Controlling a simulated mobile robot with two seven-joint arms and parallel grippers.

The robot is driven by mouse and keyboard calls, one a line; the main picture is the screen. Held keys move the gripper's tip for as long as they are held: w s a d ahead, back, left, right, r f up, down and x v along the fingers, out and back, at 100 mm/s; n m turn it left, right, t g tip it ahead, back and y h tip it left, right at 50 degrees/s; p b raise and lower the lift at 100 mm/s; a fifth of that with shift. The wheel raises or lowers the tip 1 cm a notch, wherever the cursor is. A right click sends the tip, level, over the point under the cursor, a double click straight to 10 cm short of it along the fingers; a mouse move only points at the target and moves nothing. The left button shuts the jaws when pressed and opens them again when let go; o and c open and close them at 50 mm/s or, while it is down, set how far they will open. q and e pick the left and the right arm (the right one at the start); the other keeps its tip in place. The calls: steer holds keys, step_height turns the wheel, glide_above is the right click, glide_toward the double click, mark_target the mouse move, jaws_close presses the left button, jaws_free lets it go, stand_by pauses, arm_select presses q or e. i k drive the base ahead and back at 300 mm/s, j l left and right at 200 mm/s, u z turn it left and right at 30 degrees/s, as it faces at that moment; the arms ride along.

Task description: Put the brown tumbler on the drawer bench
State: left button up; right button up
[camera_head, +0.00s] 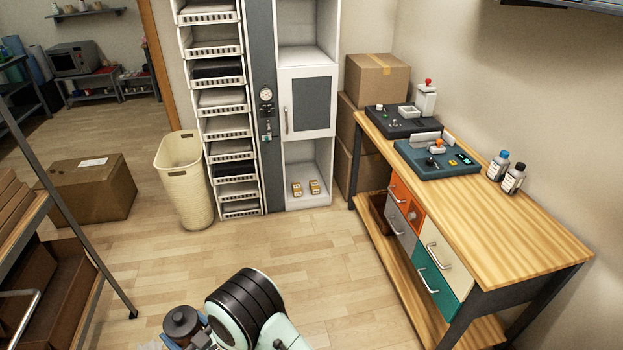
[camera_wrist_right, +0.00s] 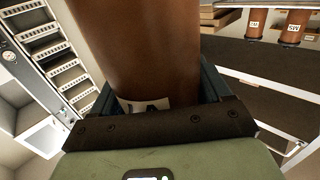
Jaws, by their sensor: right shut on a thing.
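The brown tumbler (camera_wrist_right: 140,50) fills the middle of the right wrist view, held between the dark fingers of my right gripper (camera_wrist_right: 158,90), with part of a white label showing low on it. In the head view the tumbler (camera_head: 182,322) shows at the bottom edge, dark-topped, in my right gripper and clear of the bench. The drawer bench (camera_head: 510,230) stands at the right, with a wooden top and orange, grey, white and teal drawers. My left gripper is not in view.
Two devices (camera_head: 435,158) (camera_head: 400,122) and two small bottles (camera_head: 513,178) stand on the bench's far half; its near half is bare. A metal rack (camera_head: 75,215) is at left, a cream basket (camera_head: 182,180) farther back. More labelled brown tumblers (camera_wrist_right: 294,28) show in the wrist view. Open floor lies between.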

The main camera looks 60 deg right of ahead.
mark_target(439, 193)
steer(key=l+z, duration=0.15)
steer(key=z, duration=0.35)
steer(key=i+l+z, duration=0.1)
steer(key=z, duration=0.35)
steer(key=i+z, duration=0.15)
steer(key=z, duration=0.35)
steer(key=i+l+z, duration=0.1)
steer(key=i+z, duration=0.45)
steer(key=z, duration=0.25)
steer(key=i+z, duration=0.4)
steer(key=k+j, duration=0.05)
steer(key=k, duration=0.05)
